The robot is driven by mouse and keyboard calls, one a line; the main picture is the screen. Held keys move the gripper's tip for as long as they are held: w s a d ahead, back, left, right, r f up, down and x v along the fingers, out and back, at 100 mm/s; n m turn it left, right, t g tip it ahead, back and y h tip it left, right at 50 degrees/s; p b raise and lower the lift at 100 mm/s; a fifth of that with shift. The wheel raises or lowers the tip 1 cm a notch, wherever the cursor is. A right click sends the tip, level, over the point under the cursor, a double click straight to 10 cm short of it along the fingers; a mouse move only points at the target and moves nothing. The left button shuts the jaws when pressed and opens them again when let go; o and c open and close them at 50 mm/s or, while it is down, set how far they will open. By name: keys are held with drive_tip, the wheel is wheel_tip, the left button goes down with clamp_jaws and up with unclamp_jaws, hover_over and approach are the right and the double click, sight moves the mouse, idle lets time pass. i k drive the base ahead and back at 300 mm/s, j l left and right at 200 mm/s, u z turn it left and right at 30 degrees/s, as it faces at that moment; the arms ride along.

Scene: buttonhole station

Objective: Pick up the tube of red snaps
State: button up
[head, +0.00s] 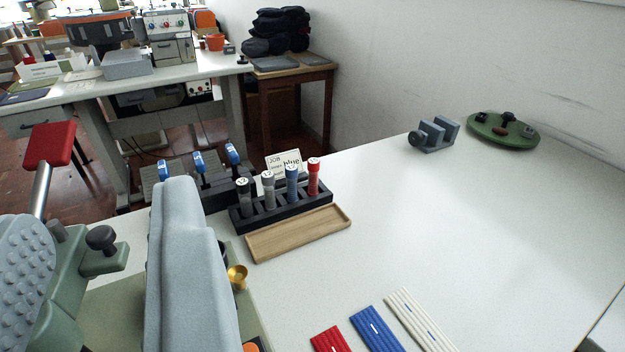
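The tube of red snaps (313,178) stands upright in a black rack (284,216), in the slot at the right end. It has a pale round top with a dark mark. A blue tube (292,183), a grey tube (268,188) and a dark grey tube (244,196) stand to its left in the same rack. The lower part of the red tube is hidden in the rack. I see no gripper fingers in the head view, and nothing touches the red tube.
A wooden tray (298,233) lies in front of the rack. A job card (284,162) and blue-topped tools (199,160) stand behind it. A grey machine body (185,265) and red-handled lever (48,147) fill the left. The white table's middle right is clear.

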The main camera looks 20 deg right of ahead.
sight(314, 163)
drive_tip(key=l+z, duration=0.1)
drive_tip(key=z, duration=1.15)
drive_tip(key=i+l+z, duration=0.3)
drive_tip(key=i+j, duration=0.3)
